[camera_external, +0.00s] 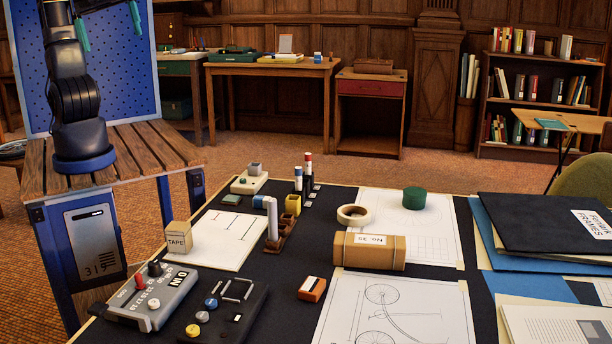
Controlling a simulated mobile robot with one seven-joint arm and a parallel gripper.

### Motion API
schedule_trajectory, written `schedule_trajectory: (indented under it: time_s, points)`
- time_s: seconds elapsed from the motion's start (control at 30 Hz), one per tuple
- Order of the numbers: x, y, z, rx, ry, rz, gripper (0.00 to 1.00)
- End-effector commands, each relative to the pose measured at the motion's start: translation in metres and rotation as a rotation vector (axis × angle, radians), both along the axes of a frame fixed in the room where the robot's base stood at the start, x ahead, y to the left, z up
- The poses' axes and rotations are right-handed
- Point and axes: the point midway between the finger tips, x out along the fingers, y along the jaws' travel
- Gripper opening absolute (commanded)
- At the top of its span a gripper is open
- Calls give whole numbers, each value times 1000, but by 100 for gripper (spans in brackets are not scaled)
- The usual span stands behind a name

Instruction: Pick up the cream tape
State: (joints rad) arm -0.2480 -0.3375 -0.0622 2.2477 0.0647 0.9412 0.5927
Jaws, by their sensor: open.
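The cream tape (354,215) is a ring-shaped roll lying flat on the drafting table, at the left edge of a white gridded sheet. It sits just behind a brown cardboard tube or box marked "No. 35" (368,251). A small tan box marked "TAPE" (178,238) stands on a white sheet at the left. My gripper (108,25) shows at the top left, with teal fingers spread apart and nothing between them. It is far from the cream tape, above my base side. Part of the gripper is cut off by the top edge.
A green round container (414,198) stands right of the tape. Left of the tape are a brown holder with a white tube (272,220) and upright markers (308,172). Grey control box (150,296) and orange block (312,289) lie nearer. Dark folders (530,225) cover the right.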

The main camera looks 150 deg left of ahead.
Motion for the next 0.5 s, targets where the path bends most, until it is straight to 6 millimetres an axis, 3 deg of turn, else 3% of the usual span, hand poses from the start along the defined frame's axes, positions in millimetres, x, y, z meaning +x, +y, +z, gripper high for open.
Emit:
schedule_trajectory:
  time_s: [0.1, 0.5]
  points:
    - [31, 25, -5, 31, 40, -69, 100]
    - [120, 120, -39, 101, 162, -331, 100]
